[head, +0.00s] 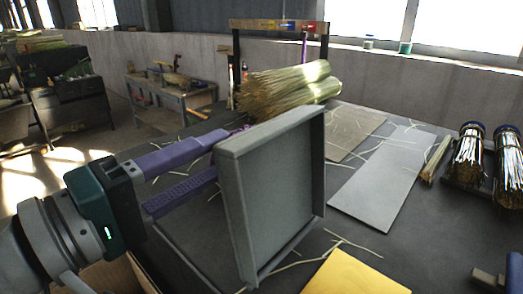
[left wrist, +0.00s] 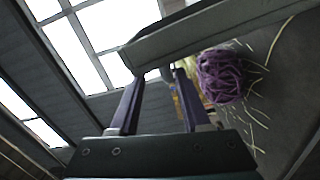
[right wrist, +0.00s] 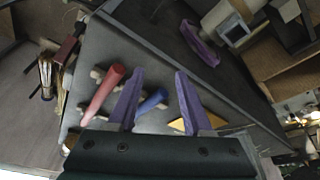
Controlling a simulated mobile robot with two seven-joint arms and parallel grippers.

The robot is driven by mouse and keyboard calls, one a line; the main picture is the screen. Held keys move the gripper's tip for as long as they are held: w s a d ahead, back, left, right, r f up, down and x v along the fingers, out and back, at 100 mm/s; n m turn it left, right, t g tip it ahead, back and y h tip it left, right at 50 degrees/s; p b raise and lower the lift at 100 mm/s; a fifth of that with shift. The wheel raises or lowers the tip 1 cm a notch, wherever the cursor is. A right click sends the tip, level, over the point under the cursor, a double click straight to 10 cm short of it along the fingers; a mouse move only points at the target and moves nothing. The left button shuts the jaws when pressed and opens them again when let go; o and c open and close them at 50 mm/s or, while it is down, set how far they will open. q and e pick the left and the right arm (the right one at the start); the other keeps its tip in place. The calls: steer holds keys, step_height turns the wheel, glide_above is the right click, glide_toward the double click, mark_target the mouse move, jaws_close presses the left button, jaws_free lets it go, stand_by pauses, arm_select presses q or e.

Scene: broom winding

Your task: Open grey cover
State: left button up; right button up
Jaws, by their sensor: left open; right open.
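The grey cover (head: 276,190) is a flat panel with a raised rim, standing steeply upright over the dark table in the head view. Its hinge or attachment is not clear. It also crosses the top of the left wrist view (left wrist: 205,35). My left gripper (head: 221,153) is open, its purple fingers reaching to the cover's left side. In the left wrist view the fingertips (left wrist: 155,76) lie close below the cover's edge; contact cannot be told. My right gripper (right wrist: 160,72) is open and empty, above the table with a red handle (right wrist: 103,94) and a blue handle (right wrist: 153,101).
Behind the cover lie straw bundles (head: 290,88) and a purple twine ball (left wrist: 222,75). A light grey plate (head: 383,180), a yellow sheet (head: 352,275) and loose straws lie on the table. Bristle bundles (head: 468,155) stand at the right. A workbench (head: 172,95) is farther back.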

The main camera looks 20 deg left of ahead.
arm_select(q)
steer(key=v, duration=0.2)
steer(key=shift+s+a, duration=0.15)
steer(key=shift+s, duration=0.2)
steer(key=p+v, duration=0.1)
steer(key=v, duration=1)
steer(key=shift+s, duration=0.2)
stand_by(0.5)
steer(key=shift+p, duration=0.4)
